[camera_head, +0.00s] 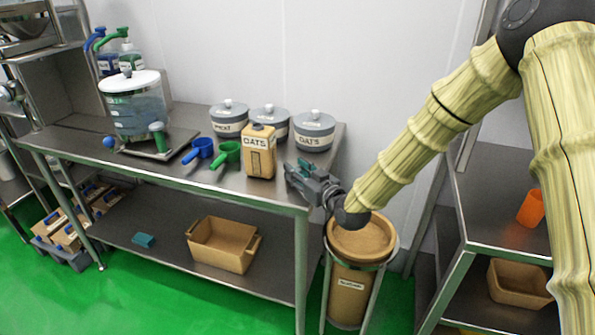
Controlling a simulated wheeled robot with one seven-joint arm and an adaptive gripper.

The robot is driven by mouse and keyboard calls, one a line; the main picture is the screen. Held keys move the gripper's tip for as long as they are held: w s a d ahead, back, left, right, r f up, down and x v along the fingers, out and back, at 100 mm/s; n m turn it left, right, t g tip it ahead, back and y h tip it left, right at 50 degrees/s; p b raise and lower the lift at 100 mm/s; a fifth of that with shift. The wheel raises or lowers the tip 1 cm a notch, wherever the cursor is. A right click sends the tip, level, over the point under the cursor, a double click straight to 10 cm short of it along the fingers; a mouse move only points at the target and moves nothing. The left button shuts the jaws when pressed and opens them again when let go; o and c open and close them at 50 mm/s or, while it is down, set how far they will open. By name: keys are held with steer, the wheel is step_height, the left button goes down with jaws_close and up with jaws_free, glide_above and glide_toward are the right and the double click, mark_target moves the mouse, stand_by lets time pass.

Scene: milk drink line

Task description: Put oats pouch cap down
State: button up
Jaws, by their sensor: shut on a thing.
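The oats pouch (259,158) stands upright on the steel table as a tan block with an "OATS" label. A small round neck shows on its top. My gripper (296,171) is just right of the pouch, low over the right end of the table, with its fingers pointing left. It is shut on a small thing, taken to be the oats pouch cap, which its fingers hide. I cannot tell whether the cap touches the tabletop.
Lidded grey pots (314,131) stand behind the pouch. A green scoop (229,153) and a blue scoop (199,150) lie to its left. A clear white-lidded vessel (134,106) stands farther left. A tan bin (352,288) stands below my arm.

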steer(key=shift+f, duration=0.15)
steer(key=o, duration=0.7)
steer(key=shift+r, duration=0.2)
steer(key=v, duration=1.2)
steer(key=shift+b, duration=0.4)
steer(key=shift+s+a, duration=0.1)
